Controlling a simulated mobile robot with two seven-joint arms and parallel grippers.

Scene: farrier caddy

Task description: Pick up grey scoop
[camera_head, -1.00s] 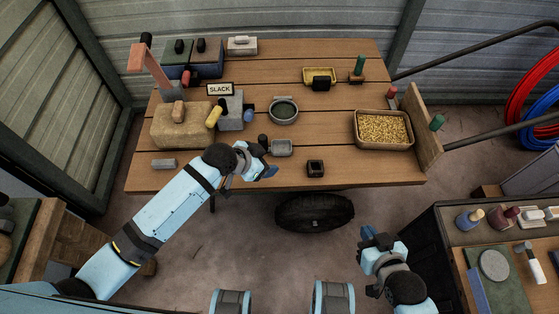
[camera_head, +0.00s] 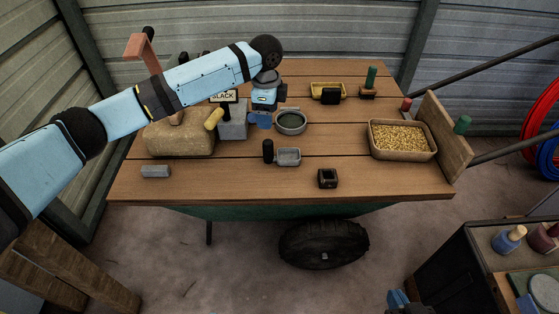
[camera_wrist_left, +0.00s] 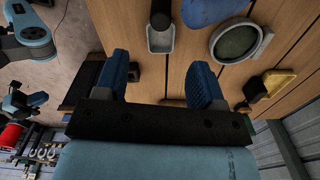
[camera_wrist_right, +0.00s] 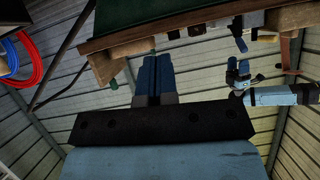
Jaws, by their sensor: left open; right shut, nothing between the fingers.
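The grey scoop (camera_head: 287,156), a small square pan with an upright-looking black handle (camera_head: 268,150) at its left, lies on the wooden table near its front middle. In the left wrist view the scoop (camera_wrist_left: 161,40) shows just beyond the fingers, at the top. My left gripper (camera_head: 263,121) is open and empty. It is above the table, behind the scoop and apart from it, between the grey block and the round bowl. Its fingers also show in the left wrist view (camera_wrist_left: 160,78). My right gripper (camera_wrist_right: 153,75) is shut and empty, away from the table; only its edge shows at the bottom of the head view.
A round dark-green bowl (camera_head: 291,122) stands behind the scoop. A dark square cup (camera_head: 328,178) is at its right front. A grain tray (camera_head: 430,153), a tan sack-like block (camera_head: 178,141) and a small grey bar (camera_head: 156,171) are also on the table. The front planks are mostly clear.

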